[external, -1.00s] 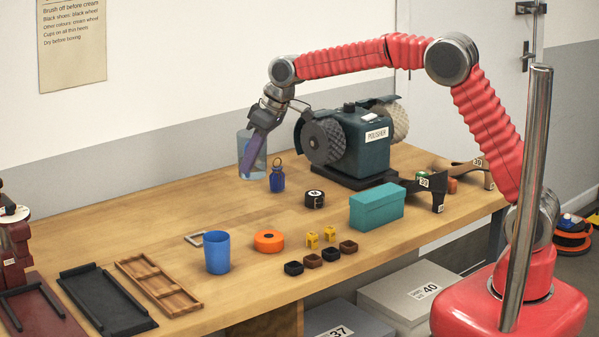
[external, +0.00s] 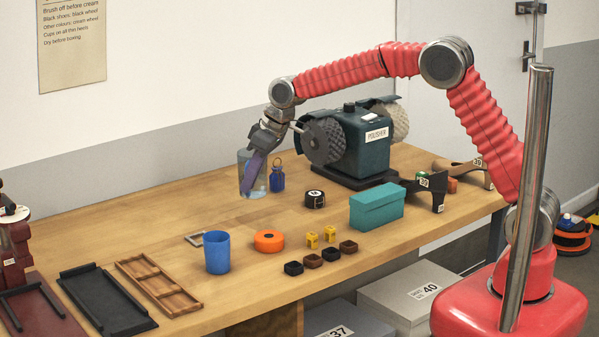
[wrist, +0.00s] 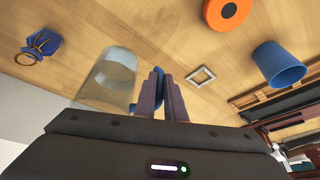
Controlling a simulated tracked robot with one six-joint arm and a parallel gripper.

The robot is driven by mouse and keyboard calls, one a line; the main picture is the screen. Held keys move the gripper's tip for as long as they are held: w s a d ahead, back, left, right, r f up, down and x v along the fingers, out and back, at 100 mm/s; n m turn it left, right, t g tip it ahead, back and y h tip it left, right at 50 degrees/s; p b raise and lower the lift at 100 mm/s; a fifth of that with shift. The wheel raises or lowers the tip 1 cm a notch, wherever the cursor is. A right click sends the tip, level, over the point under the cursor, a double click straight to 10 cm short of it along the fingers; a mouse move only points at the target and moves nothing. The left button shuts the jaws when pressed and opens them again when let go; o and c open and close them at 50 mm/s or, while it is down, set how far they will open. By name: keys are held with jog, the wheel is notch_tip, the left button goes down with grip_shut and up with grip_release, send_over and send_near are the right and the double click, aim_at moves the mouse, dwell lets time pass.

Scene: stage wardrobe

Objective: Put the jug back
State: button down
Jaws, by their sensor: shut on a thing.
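The jug (external: 248,183) is clear, glass-like, and stands roughly upright at the back of the bench, left of the polisher. In the wrist view the jug (wrist: 106,78) is left of the fingers, with a blue handle between them. My gripper (external: 252,178) reaches down from above and is shut on the jug; its fingers also show in the wrist view (wrist: 161,92). The fingers cover part of the jug in the external view. I cannot tell whether its base touches the bench.
A small blue item with a ring (external: 277,180) stands close right of the jug. The polisher (external: 362,148) is behind it to the right. A flat square frame (external: 194,239), blue cup (external: 217,253) and orange ring (external: 269,241) lie nearer the front. Bare bench lies left of the jug.

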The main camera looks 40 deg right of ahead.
jog(key=shift+f, duration=2.45)
jog(key=c, duration=1.8)
grip_release()
jog(key=shift+f, duration=0.1)
jog(key=v, duration=1.2)
jog(key=shift+d, duration=0.1)
